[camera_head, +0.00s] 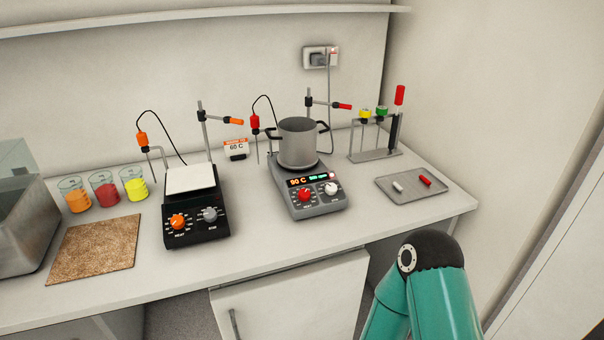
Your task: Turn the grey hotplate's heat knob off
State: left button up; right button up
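The grey hotplate (319,203) stands on the bench right of centre, with a metal pot (298,143) on its plate. Its front has a red knob (305,195) on the left and a white knob (331,188) on the right. The display (298,181) above them is lit and reads 90 C in orange, with green lights beside it. The knob markings are too small to read. A teal link of my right arm shows at the bottom right, below the bench edge. Neither gripper is in view.
A black hotplate (196,229) stands to the left, with a cork mat (95,247) and several beakers beyond. A 60 C sign (235,148) stands between the hotplates. Bench in front of the grey hotplate is clear.

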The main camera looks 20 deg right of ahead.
aim_at(304, 194)
jog(key=u, duration=0.9)
jog(key=k, duration=1.5)
jog(key=z, duration=0.55)
jog(key=i, duration=1)
jog(key=u, duration=0.1)
